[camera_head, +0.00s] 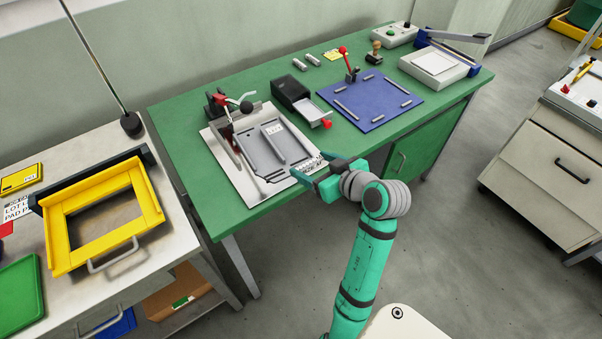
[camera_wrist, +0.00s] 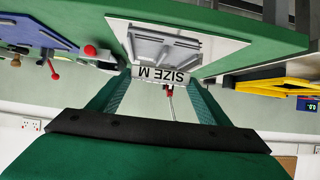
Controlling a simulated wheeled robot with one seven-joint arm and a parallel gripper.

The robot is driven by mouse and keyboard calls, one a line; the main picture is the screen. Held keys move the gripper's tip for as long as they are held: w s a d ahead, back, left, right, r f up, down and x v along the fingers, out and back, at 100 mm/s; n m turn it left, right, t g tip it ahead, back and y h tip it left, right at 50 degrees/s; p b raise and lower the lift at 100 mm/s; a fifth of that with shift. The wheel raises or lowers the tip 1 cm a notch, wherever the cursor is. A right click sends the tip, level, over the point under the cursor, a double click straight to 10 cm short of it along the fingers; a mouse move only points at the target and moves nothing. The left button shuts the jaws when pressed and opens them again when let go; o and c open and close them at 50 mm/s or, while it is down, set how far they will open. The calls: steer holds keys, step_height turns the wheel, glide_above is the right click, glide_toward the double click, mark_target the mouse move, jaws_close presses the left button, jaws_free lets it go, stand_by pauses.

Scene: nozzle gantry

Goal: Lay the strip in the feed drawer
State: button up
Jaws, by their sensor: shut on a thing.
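The strip (camera_wrist: 167,76) is white with the black print "SIZE M", which reads upside down in the wrist view. My gripper (camera_wrist: 160,88) is shut on it, one green finger at each end. In the head view my gripper (camera_head: 312,172) is at the front edge of the green table, by the front of the grey tray fixture. The strip (camera_head: 311,167) shows small there, partly behind the fingers. A black box has a pulled-out light drawer (camera_head: 312,110) with a red knob, behind and right of the fixture; it may be the feed drawer, but I cannot tell.
The grey tray fixture (camera_head: 250,160) has a red-handled clamp (camera_head: 240,104) behind it. A blue plate (camera_head: 370,103) with a red lever stands to the right. A yellow frame (camera_head: 58,232) is on the left bench. The green table's front left corner (camera_head: 217,222) is clear.

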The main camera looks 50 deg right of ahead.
mark_target(304, 169)
steer(key=w+f, duration=0.2)
steer(key=f, duration=0.1)
steer(key=w+f, duration=0.2)
steer(key=shift+d+f, duration=0.1)
steer(key=shift+d, duration=0.2)
steer(key=shift+w+f, duration=0.1)
steer(key=shift+f, duration=1.6)
steer(key=o, duration=1)
steer(key=shift+w+f, duration=0.1)
steer(key=shift+d, duration=0.1)
steer(key=v, duration=1.2)
steer(key=shift+r, duration=0.2)
